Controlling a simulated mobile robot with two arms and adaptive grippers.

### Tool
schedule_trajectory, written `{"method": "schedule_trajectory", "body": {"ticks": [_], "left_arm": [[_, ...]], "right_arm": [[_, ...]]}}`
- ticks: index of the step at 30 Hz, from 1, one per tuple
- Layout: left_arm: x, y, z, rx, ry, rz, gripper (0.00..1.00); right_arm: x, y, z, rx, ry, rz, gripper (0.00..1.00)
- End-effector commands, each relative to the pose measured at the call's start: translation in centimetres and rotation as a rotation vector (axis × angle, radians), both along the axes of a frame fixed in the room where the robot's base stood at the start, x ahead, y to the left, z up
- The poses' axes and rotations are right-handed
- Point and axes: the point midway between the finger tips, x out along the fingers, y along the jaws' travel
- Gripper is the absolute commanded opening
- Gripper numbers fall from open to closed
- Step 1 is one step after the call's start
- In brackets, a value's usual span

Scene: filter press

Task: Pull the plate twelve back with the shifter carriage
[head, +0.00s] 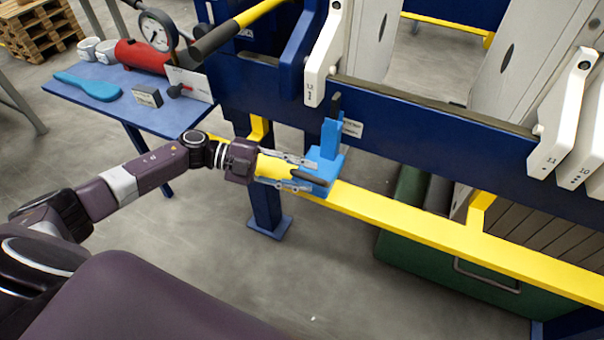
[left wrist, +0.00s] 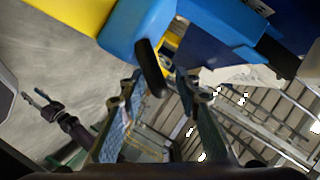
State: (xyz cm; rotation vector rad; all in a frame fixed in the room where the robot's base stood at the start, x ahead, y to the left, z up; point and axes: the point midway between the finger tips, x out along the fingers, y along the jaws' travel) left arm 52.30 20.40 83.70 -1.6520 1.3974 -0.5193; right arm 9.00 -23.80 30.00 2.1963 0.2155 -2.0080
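The blue shifter carriage (head: 318,172) sits on the yellow rail (head: 400,225) and has an upright post with a dark tip. A short dark handle (head: 307,179) sticks out of it toward me. My left gripper (head: 300,174) is open at this handle. In the left wrist view the handle (left wrist: 151,70) lies between the fingertips (left wrist: 160,85), with gaps beside it. Plate twelve's white, numbered lug (head: 320,65) stands above and behind the carriage. My right gripper (left wrist: 38,98) shows small in the left wrist view, with its fingers apart, touching nothing visible.
White lugs of plate eleven (head: 555,130) and plate ten stand farther right. A blue side beam (head: 440,130) runs behind the rail. A green bin (head: 450,275) is below. A blue side table (head: 120,85) at left holds a gauge and tools. The floor in front is clear.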

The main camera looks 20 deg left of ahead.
Motion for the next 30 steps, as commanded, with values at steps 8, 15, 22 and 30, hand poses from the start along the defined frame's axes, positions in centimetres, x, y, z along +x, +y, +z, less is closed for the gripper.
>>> {"method": "schedule_trajectory", "body": {"ticks": [8,15,22,30], "left_arm": [[-0.2,0.4,0.1,-0.001,0.001,-0.001,0.3],[-1.2,4.2,0.9,0.002,0.003,0.001,0.3],[-2.5,8.6,2.0,0.001,0.002,0.001,0.3],[-3.2,11.1,2.6,-0.001,0.001,-0.001,0.3]], "right_arm": [[-0.1,0.3,0.0,0.003,0.001,0.003,0.4],[0.0,0.3,0.0,0.003,0.0,0.002,0.4],[0.0,0.3,0.0,0.003,0.0,0.001,0.4],[0.1,0.3,0.0,0.003,0.0,0.001,0.4]]}}
